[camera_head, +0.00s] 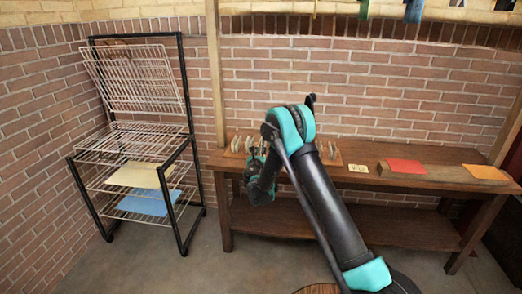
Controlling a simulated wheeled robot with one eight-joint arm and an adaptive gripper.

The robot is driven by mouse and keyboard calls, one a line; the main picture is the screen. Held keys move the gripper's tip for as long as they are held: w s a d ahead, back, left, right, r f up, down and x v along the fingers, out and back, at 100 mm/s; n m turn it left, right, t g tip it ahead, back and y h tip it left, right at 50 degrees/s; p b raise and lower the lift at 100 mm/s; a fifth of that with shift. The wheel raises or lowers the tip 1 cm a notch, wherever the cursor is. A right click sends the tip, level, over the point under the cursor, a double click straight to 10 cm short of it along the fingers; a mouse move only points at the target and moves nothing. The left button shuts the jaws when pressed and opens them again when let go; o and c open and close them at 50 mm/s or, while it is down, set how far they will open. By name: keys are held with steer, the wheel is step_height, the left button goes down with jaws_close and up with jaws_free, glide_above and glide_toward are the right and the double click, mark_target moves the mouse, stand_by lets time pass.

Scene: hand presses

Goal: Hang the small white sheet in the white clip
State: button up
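I cannot make out a small white sheet for certain. A small pale card (358,168) with dark marks lies on the bench, right of my arm. No white clip can be made out; a green hanging thing (363,8) and a blue one (413,10) are cut off at the top edge. My teal and black arm rises in front of the bench and bends down to the left. My gripper (258,178) seems to be at its lower end, before the bench's left part. Its fingers are too small and dark to read, and no held sheet shows.
The wooden bench (445,156) carries a red sheet (405,166) and an orange sheet (485,172) at the right. A wire rack (120,133) at the left holds a yellow sheet (140,174) and a blue sheet (150,202). Floor between rack and bench is clear.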

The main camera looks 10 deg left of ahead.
steer(key=shift+w, duration=0.45)
jaws_close()
step_height(320, 180, up, 8)
steer(key=shift+f, duration=0.25)
steer(key=shift+s, duration=0.1)
steer(key=s, duration=0.7)
stand_by(0.9)
